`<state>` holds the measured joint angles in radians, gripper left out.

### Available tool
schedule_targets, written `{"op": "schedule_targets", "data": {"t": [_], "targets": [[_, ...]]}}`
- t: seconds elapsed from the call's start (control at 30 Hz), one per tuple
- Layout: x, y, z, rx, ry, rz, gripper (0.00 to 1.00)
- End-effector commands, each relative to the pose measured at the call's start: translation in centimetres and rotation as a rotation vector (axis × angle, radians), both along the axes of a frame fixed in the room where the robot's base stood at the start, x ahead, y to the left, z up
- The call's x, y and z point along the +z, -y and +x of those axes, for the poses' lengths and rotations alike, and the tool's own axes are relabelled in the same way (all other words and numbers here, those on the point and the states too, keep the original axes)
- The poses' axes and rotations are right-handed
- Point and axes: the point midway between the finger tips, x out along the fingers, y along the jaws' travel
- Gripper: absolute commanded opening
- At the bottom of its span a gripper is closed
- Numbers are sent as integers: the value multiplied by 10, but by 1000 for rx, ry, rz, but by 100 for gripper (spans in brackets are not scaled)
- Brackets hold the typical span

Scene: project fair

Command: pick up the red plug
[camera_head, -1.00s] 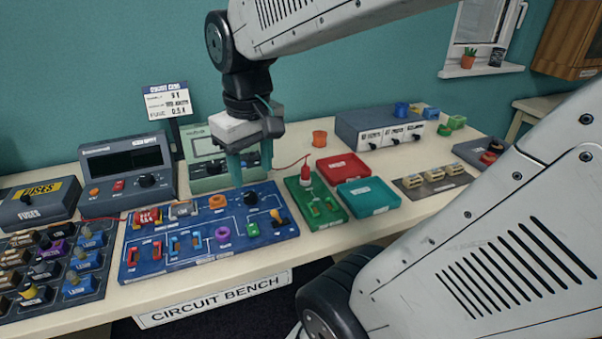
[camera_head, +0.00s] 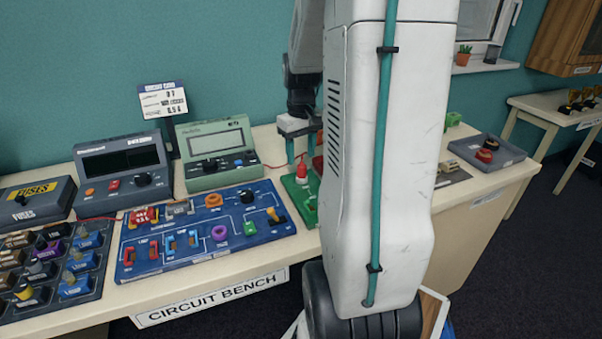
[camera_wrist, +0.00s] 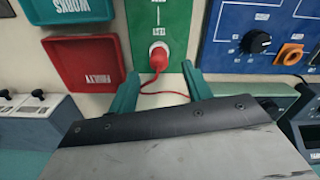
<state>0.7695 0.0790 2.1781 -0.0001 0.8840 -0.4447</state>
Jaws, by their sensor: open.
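The red plug (camera_wrist: 158,58) stands in a socket at one end of the green board (camera_wrist: 160,18) in the wrist view, with a thin red lead running from it. In the head view the red plug (camera_head: 301,168) also shows, just left of my arm. My gripper (camera_wrist: 156,92) is open, with one teal finger to each side of the plug's line. The plug appears between or just beyond the fingertips, and I see no contact. In the head view my gripper (camera_head: 300,133) is above and close to the plug, partly hidden by my arm.
The red tray (camera_wrist: 85,62) and teal tray (camera_wrist: 75,8) lie beside the green board. The blue circuit board (camera_head: 205,235) and green meter (camera_head: 217,152) are to the left in the head view. My arm hides much of the bench's middle.

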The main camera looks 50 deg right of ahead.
Motion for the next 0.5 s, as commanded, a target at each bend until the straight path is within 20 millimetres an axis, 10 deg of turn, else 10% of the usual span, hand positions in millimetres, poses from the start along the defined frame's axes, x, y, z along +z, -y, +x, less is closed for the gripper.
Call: {"op": "schedule_targets", "data": {"t": [0.5], "targets": [[-38,1,-1,0,0,0,49]]}}
